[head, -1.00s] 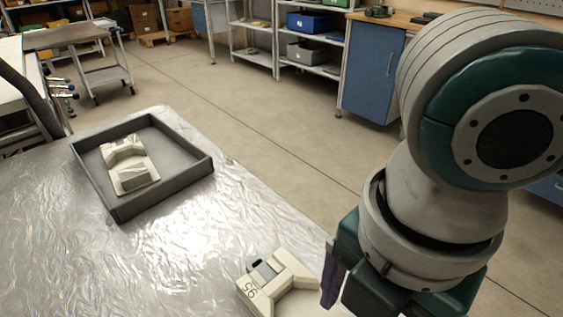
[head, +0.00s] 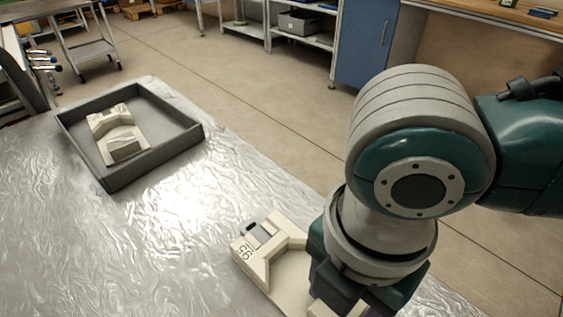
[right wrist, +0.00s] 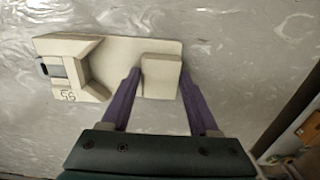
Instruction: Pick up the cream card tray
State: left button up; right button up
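A cream card tray (head: 262,262) with a dark printed number lies on the silvery foil-like table cover (head: 60,240). It has an angular raised part at one end and a raised block at the other. My right gripper (right wrist: 160,76) is over the block end in the right wrist view. Its two purple fingers stand on either side of the block, apart from each other, with little gap showing; no firm grip is visible. In the head view my right arm hides that end of the tray. My left gripper is not in view.
A dark grey open tray (head: 112,181) sits at the table's far left, holding a similar cream piece (head: 118,132). A dark piece (head: 250,228) sits in the card tray's end. The table between them is clear. A cart (head: 92,48) and blue cabinet (head: 362,45) stand beyond.

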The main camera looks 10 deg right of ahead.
grip_shut()
jog(key=shift+r, duration=0.15)
dwell(0.4)
